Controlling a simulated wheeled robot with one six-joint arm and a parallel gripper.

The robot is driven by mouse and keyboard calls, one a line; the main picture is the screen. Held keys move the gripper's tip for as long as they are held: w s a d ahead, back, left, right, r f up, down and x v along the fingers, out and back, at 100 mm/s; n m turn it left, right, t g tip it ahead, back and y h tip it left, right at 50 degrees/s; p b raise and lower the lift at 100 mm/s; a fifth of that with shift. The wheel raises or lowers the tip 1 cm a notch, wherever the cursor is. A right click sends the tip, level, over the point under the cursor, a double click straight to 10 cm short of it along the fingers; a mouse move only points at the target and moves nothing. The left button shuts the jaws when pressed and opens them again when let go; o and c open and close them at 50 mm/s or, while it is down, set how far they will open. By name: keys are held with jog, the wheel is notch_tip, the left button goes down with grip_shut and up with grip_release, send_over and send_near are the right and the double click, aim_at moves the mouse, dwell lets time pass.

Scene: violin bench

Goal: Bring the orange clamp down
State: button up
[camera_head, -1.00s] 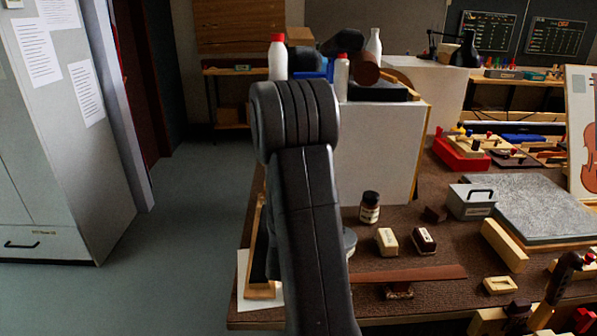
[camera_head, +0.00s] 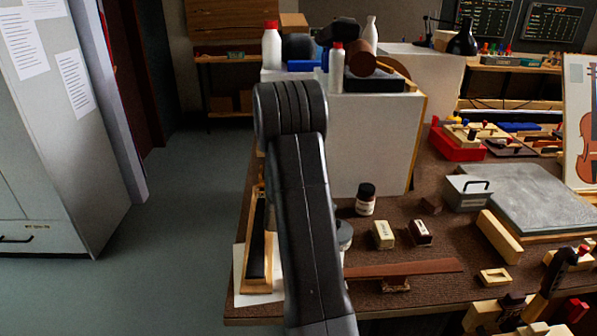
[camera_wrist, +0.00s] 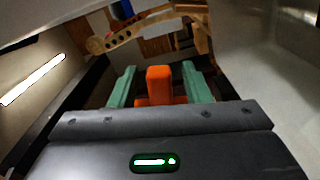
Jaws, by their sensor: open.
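The orange clamp (camera_wrist: 159,84) shows upright in the middle of the wrist view, with a wider orange part low down. My gripper (camera_wrist: 159,67) is open, with one green finger on each side of the clamp. Small gaps show between the fingers and the clamp's upright part. The clamp's lower end is hidden behind the dark gripper body. I cannot make out the clamp in the head view, where my arm covers part of the scene.
A white box (camera_head: 372,135) on the brown workbench (camera_head: 425,288) carries a red-capped bottle (camera_head: 271,50), a smaller bottle (camera_head: 336,70) and a brown cylinder (camera_head: 361,64). A grey cabinet (camera_head: 70,120) stands at left. The floor (camera_head: 185,215) between them is clear.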

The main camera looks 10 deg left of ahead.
jog(key=shift+x, duration=1.15)
grip_shut()
